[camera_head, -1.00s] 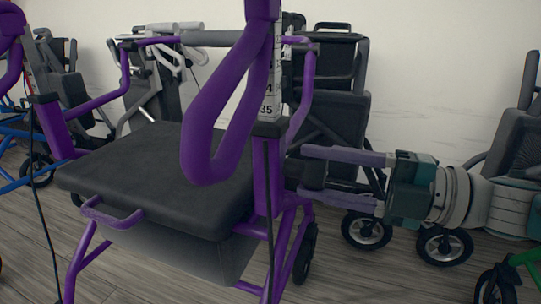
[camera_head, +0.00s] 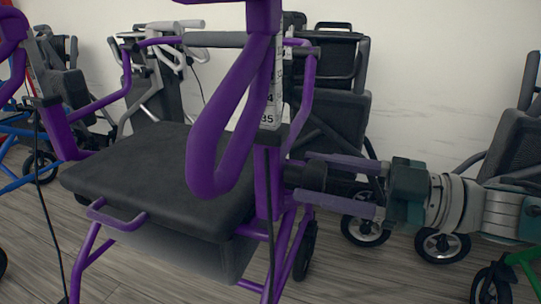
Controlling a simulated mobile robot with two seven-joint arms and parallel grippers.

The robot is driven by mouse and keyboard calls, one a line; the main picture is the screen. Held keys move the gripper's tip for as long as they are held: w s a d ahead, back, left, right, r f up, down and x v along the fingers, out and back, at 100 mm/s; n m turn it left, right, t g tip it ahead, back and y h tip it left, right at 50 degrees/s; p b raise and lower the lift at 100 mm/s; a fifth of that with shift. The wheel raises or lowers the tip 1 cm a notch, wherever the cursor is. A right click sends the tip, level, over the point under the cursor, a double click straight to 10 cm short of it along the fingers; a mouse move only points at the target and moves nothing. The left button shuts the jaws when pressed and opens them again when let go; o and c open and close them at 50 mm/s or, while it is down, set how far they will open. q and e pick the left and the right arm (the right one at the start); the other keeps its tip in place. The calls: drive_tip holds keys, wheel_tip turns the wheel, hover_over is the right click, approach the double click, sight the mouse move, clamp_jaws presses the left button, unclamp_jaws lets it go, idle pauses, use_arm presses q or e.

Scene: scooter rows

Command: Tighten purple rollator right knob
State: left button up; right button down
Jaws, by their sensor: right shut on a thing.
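The purple rollator (camera_head: 222,135) stands in the foreground, with its black seat (camera_head: 160,175) and its right upright (camera_head: 266,190) in view. A black knob (camera_head: 293,175) sticks out from the right side of that upright, below the white number scale. My right gripper (camera_head: 300,177) comes in from the right, with one finger above the knob and one below. It is shut on the knob; the contact itself is partly hidden in dark shade. My left gripper is not in view.
A dark folded wheelchair (camera_head: 335,110) stands behind the rollator, its wheels (camera_head: 367,229) under my right arm. A grey-seated chair (camera_head: 515,150) is at the far right, a blue frame (camera_head: 20,165) at the left. A pale wall closes the back.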

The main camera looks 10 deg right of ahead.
drive_tip(key=shift+m, duration=1.1)
drive_tip(key=shift+c, duration=1.2)
unclamp_jaws()
drive_tip(key=shift+d, duration=0.1)
drive_tip(key=p+v, duration=0.1)
drive_tip(key=v, duration=0.8)
drive_tip(key=shift+s+d, duration=0.3)
